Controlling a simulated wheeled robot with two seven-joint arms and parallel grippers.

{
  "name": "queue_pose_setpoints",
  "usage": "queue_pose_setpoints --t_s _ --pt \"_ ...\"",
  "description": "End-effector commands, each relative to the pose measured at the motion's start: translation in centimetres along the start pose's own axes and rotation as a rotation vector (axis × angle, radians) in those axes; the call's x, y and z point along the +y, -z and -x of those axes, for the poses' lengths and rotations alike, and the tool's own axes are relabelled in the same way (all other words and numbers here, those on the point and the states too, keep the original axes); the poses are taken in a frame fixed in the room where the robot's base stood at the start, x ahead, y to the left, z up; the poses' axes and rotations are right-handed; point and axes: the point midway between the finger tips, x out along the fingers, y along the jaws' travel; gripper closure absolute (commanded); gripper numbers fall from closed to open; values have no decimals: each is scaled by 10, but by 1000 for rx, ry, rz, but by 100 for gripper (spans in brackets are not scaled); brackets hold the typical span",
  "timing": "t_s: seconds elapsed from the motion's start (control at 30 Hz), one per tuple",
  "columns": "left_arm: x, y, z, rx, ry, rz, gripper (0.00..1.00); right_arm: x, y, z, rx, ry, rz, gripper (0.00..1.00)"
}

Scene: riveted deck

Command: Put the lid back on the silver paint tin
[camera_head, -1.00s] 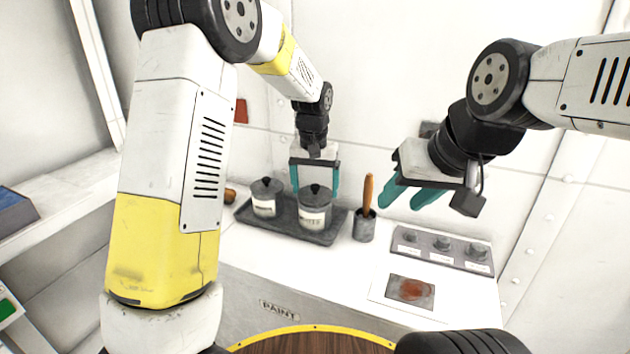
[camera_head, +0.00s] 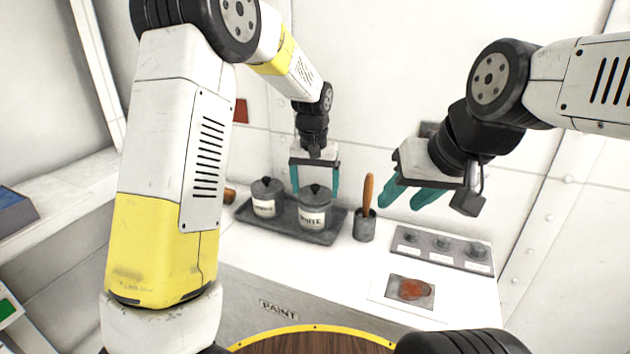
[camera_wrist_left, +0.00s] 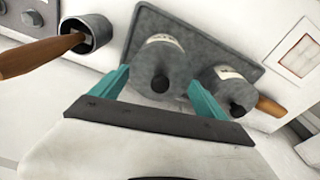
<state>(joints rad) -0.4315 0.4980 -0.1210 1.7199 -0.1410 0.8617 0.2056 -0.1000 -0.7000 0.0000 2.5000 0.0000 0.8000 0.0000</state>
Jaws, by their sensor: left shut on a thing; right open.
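Two grey tins stand on a dark tray (camera_head: 322,236); each has a dark grey lid with a black knob. The right tin (camera_head: 314,218) has a pale label whose word is hard to read. My left gripper (camera_head: 314,191) is above it, shut on its lid (camera_head: 304,195), with one teal finger on each side. The lid sits level at the tin's top; I cannot tell whether it is fully seated. The lid (camera_wrist_left: 145,75) also shows between the fingers in the left wrist view. The left tin (camera_head: 265,207) is lidded. My right gripper (camera_head: 408,197) is open and empty above the counter.
A cup (camera_head: 364,228) holding a wooden-handled brush (camera_head: 368,190) stands just right of the tray. Further right are a grey panel with several knobs (camera_head: 442,248) and a stained plate (camera_head: 411,290). A wall rises behind. The counter's front left is clear.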

Motion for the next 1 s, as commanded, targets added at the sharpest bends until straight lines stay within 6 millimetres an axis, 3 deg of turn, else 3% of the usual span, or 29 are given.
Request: queue_pose_setpoints --t_s 0.87,0.9,0.97,1.0 --pt "0 0 -2 0 0 0 54 0 0 0 0 0 0 58" --pt "0 0 -2 0 0 0 9 0 0 0 0 0 0 58" --pt "0 0 -2 0 0 0 0 0 0 0 0 0 0 58" --pt "0 0 -2 0 0 0 0 0 0 0 0 0 0 58"
